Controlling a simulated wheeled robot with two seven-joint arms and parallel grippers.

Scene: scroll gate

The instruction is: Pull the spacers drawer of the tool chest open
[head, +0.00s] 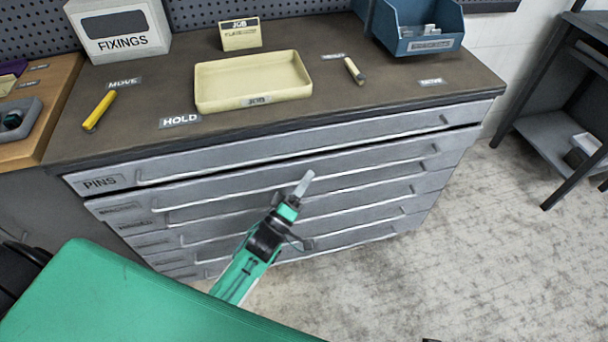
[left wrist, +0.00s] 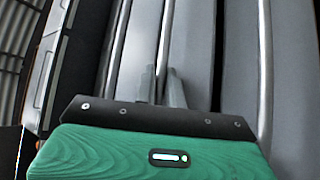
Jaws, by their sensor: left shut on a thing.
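The grey tool chest (head: 95,183) fills the middle of the head view, with several stacked drawers that each carry a long bar handle. The top drawer is labelled PINS. The second drawer has a small label (head: 122,208) too blurred to read surely; it sits where the spacers drawer may be. My left gripper (head: 304,181) is shut on the second drawer's handle (head: 230,188), near its middle. In the left wrist view its two fingers (left wrist: 162,90) stand on either side of the handle bar (left wrist: 166,40).
A dark gap shows between the top and second drawers. On the chest top are a cream tray (head: 253,101), a yellow marker (head: 99,111), a FIXINGS box (head: 118,44) and a blue bin (head: 428,44). Open floor (head: 480,250) lies to the right, with a dark rack beyond.

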